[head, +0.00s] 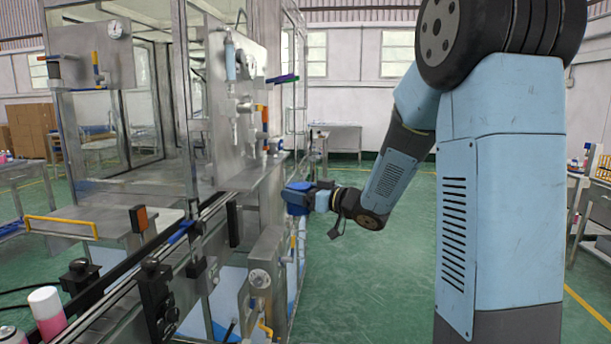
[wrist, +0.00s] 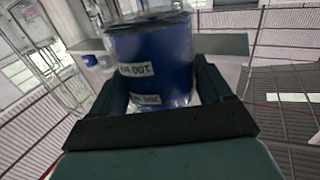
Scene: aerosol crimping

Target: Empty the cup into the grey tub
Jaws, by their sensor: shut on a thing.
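A blue cup (head: 297,199) is at the end of my arm, beside the right side of the machine in the head view. My gripper (head: 316,197) is shut on it. In the wrist view the blue cup (wrist: 150,62) sits between the two dark fingers, with white labels whose print reads upside down. A clear rim or wall shows around the cup. I cannot tell what is inside the cup or exactly how far it is tilted. I cannot make out a grey tub in either view.
The metal crimping machine (head: 265,185) stands close to the left of the cup. A conveyor (head: 110,290) runs along its front, with a pink and white can (head: 47,312) at the lower left. The green floor (head: 345,280) to the right of the machine is clear.

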